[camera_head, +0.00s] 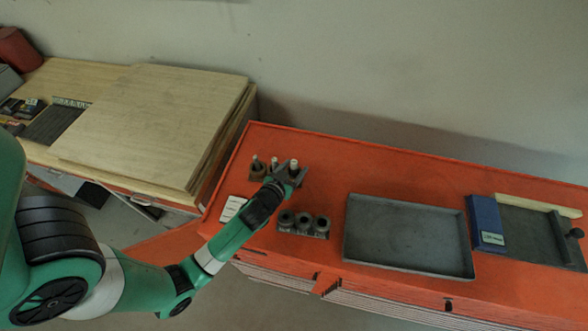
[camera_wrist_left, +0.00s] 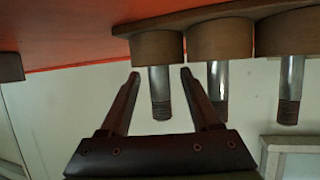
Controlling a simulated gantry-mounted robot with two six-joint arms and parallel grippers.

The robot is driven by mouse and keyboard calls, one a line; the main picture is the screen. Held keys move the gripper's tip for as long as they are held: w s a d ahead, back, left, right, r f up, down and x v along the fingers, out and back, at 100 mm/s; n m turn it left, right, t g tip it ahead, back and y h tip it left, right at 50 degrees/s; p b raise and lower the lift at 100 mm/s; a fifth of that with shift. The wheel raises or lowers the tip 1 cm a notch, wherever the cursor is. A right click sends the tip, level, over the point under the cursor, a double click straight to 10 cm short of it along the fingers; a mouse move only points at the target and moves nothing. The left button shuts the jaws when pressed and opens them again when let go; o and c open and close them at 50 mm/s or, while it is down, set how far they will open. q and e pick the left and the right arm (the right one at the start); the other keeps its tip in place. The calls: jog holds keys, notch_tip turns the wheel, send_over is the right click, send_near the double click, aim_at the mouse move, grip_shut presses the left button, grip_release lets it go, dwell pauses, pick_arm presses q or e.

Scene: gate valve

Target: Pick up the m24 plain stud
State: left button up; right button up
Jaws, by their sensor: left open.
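Several metal studs stand in a row in brown round holders on the red bench top; in the head view they include a left stud (camera_head: 256,161), a middle stud (camera_head: 275,162) and a right stud (camera_head: 294,164). No marking shows which is the m24 plain stud. My left gripper (camera_head: 291,174) is open at the right end of this row. In the left wrist view, which looks upside down, my left gripper (camera_wrist_left: 160,76) has one finger on each side of the end stud (camera_wrist_left: 160,90), with gaps visible. Two more studs, a middle one (camera_wrist_left: 218,92) and a far one (camera_wrist_left: 291,90), stand beside it.
A dark block with round sockets (camera_head: 303,224) sits just in front of the studs. A white card (camera_head: 232,208) lies left of my forearm. An empty grey tray (camera_head: 405,267) and a blue box (camera_head: 486,222) stand to the right. A grey wall rises behind the bench.

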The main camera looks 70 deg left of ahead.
aim_at(292, 163)
pick_arm(q)
grip_shut()
jog(key=shift+r, duration=0.15)
dwell(0.4)
jog(key=shift+r, duration=0.6)
jog(key=r, duration=0.1)
jog(key=s+d+r+p, duration=0.1)
jog(key=r, duration=0.1)
jog(key=r+p, duration=0.1)
jog(key=shift+s+d+r, duration=0.15)
jog(key=shift+d+r, duration=0.2)
jog(key=shift+r, duration=0.05)
jog(key=w+r+p+v, duration=0.1)
jog(key=p+v, duration=0.7)
jog(key=v, duration=0.5)
jog(key=shift+d+r+p, duration=0.3)
jog(key=shift+d+r, duration=0.1)
jog(key=shift+d, duration=0.1)
